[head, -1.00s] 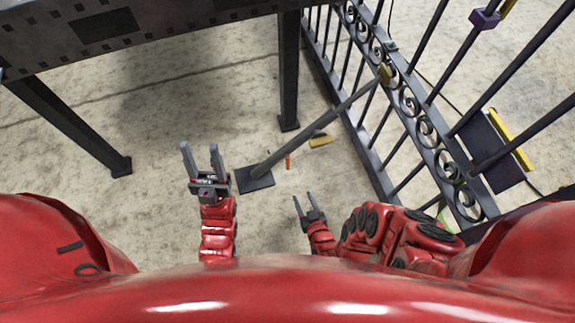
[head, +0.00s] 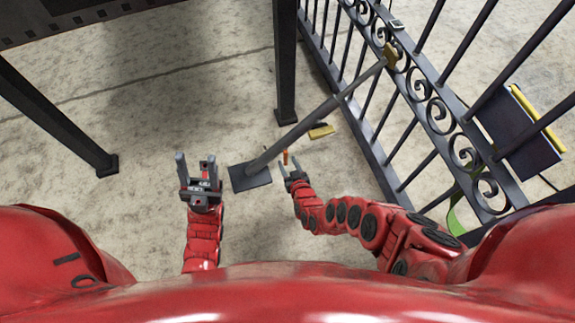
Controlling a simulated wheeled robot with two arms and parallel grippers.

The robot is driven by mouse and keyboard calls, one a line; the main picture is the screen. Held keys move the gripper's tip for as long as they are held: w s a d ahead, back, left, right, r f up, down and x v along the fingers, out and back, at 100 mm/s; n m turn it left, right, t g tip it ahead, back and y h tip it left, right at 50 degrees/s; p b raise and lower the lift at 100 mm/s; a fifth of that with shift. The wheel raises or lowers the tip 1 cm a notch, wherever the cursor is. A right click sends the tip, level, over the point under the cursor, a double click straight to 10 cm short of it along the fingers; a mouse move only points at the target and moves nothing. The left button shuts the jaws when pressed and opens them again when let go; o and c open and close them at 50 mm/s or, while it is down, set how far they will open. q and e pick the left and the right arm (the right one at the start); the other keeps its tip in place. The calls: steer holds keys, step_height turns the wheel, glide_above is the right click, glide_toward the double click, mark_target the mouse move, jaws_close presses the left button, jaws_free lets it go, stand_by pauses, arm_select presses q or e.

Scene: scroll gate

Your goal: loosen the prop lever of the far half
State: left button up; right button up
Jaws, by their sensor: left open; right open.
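A grey diagonal prop (head: 318,115) runs from a dark square foot plate (head: 250,178) on the floor up to the scrolled band of the dark metal gate (head: 437,110). A tan block (head: 390,55) sits at its top end. A small orange piece (head: 285,155), perhaps the prop's lever, shows just right of the prop's lower part. My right gripper (head: 287,164) is open, with its fingertips close to the orange piece; I cannot tell whether they touch it. My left gripper (head: 195,158) is open and empty, left of the foot plate and apart from it.
A yellow block (head: 320,131) lies on the floor beyond my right gripper. A dark table-like frame stands at the back left, with legs (head: 284,70) and (head: 60,115). A dark panel with a yellow edge (head: 515,125) is on the gate at right. The floor between the legs is clear.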

steer(key=shift+w+a+f, duration=0.1)
steer(key=shift+w+f, duration=0.1)
steer(key=shift+w, duration=0.2)
jaws_close()
stand_by(1.3)
